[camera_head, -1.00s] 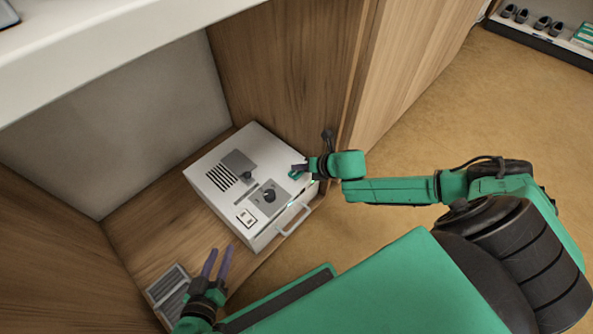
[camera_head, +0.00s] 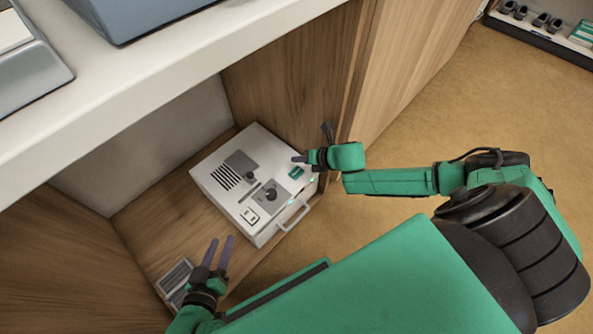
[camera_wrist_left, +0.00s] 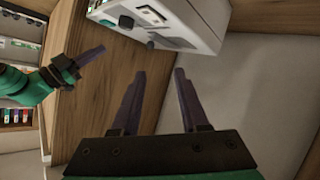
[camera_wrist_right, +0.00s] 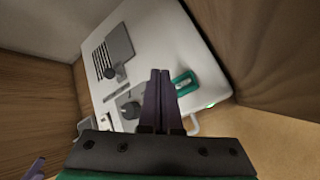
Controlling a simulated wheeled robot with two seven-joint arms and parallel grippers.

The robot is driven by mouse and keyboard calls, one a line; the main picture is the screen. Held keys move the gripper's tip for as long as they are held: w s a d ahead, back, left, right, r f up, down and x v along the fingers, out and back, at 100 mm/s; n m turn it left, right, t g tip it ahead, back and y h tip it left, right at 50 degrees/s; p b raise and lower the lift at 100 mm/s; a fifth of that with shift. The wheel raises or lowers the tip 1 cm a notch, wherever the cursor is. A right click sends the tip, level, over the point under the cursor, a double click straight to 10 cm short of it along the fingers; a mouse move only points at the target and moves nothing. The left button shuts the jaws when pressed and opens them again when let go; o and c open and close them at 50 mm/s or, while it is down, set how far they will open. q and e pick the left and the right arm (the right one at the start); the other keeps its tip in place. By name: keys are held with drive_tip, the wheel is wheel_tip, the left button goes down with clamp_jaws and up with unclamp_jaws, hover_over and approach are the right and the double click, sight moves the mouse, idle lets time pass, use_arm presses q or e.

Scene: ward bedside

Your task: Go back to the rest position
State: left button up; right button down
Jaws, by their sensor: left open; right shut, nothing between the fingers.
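My left gripper (camera_head: 217,252) is open and empty, in front of and to the left of a white box-shaped device (camera_head: 222,196) in a wooden compartment. In the left wrist view its two fingers (camera_wrist_left: 156,78) are apart with nothing between them. Whether the fingertips touch the device cannot be told.
A white counter (camera_head: 165,68) overhangs the compartment, with a grey-blue box (camera_head: 135,15) on it. A grey slatted piece (camera_head: 175,277) lies left of the device. The wooden side panel (camera_head: 290,75) stands close behind my right gripper. Brown floor (camera_head: 460,120) is open at right.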

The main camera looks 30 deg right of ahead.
idle(0.4)
